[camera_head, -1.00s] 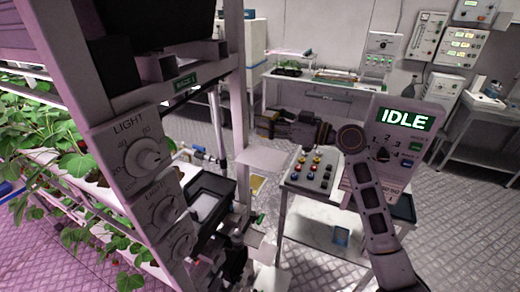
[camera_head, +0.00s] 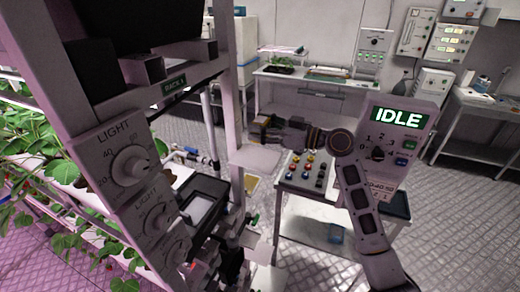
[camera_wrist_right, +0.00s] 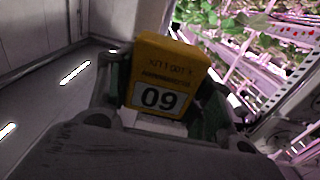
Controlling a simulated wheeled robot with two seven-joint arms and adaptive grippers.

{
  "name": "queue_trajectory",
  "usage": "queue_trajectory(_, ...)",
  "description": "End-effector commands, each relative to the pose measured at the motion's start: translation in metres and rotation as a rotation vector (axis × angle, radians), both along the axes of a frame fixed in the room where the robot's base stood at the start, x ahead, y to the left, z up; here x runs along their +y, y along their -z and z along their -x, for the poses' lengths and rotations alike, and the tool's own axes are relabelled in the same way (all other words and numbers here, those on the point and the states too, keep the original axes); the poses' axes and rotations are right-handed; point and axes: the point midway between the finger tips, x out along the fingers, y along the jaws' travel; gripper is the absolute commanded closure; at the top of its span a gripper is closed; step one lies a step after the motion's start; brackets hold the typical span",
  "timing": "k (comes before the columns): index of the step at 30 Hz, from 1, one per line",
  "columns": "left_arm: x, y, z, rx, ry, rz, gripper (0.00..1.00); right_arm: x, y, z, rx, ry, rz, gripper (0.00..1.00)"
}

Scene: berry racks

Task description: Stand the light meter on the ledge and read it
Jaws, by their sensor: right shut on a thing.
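My right gripper (camera_head: 265,130) reaches left from its arm in the head view, just above a small pale ledge (camera_head: 256,159) beside the rack post. In the right wrist view, the gripper is shut on the yellow light meter (camera_wrist_right: 170,62), with a finger on each side. The meter's white display (camera_wrist_right: 157,98) and its lux lettering appear upside down; read the right way up, the display shows 60. In the head view the meter is small and mostly hidden by the gripper. I cannot tell whether it touches the ledge.
A rack panel with LIGHT dials (camera_head: 133,165) stands close at left, with strawberry plants (camera_head: 40,150) behind. A grey panel reading IDLE (camera_head: 398,119) stands at right. A small table with coloured buttons (camera_head: 309,168) lies below my right arm. Floor (camera_head: 450,220) is clear at right.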

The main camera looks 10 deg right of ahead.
Motion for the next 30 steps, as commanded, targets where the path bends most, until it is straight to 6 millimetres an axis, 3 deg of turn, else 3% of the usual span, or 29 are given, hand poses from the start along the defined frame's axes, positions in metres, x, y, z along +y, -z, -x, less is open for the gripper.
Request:
queue_trajectory(9, -0.001, -0.006, 0.0, 0.0, 0.0, 0.001, 0.28, 0.0, 0.035, 0.0, 0.002, 0.0, -0.001, 0.76)
queue_trajectory(23, -0.001, -0.007, -0.001, -0.001, 0.0, 0.001, 0.28, 0.0, 0.041, 0.0, 0.002, 0.0, 0.0, 0.76)
queue_trajectory(30, -0.001, -0.012, -0.001, -0.001, 0.0, 0.001, 0.28, 0.0, 0.063, 0.0, 0.003, 0.0, -0.002, 0.76)
